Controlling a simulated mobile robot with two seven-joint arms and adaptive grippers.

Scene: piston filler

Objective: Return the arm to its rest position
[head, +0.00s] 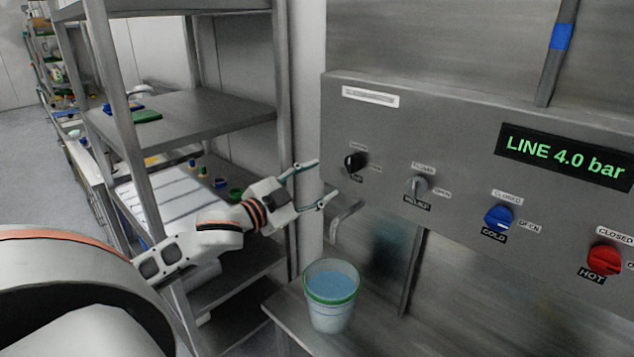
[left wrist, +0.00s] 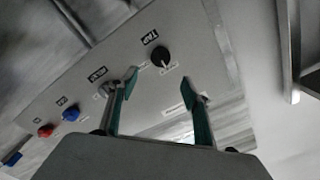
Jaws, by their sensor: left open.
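My left gripper (head: 320,182) is open and empty, in front of the left end of the grey control panel (head: 460,130). Its two fingers point toward the panel, below and left of the black knob (head: 355,163). In the left wrist view the open fingers (left wrist: 160,88) show with the black knob (left wrist: 160,56) beyond the gap between them; they appear apart from it. My left arm reaches in from the left of the head view. My right gripper is not in view.
A bucket of bluish liquid (head: 332,296) stands on a ledge under the spout (head: 345,217). A grey knob (head: 416,187), blue knob (head: 498,219) and red knob (head: 604,257) line the panel. A display (head: 565,158) reads "LINE 4.0 bar". Metal shelving (head: 190,115) stands close behind my left arm.

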